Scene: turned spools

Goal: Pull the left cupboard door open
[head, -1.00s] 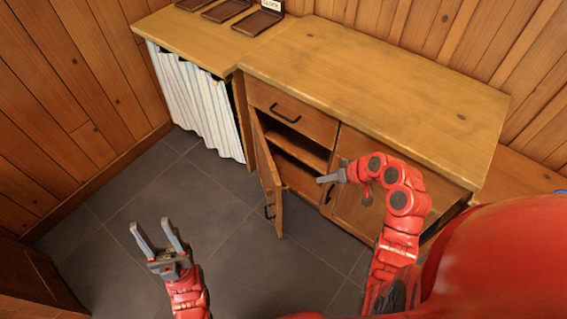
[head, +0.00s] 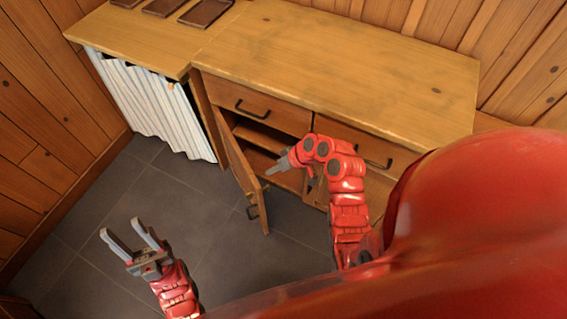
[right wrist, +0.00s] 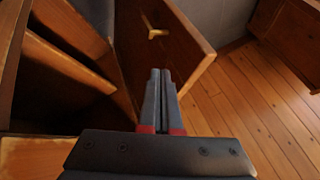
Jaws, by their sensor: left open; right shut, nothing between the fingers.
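The left cupboard door (head: 238,165) of the wooden cabinet stands partly open, swung out over the floor. My left gripper (head: 130,240) is open and empty above the floor, left of the door.
The cabinet's worktop (head: 340,60) is bare. A drawer (head: 255,105) above the opening is shut. Shelves (head: 262,137) show inside. A striped curtain (head: 150,105) hangs at left, with dark trays (head: 205,12) above it. The grey tiled floor (head: 130,190) is clear.

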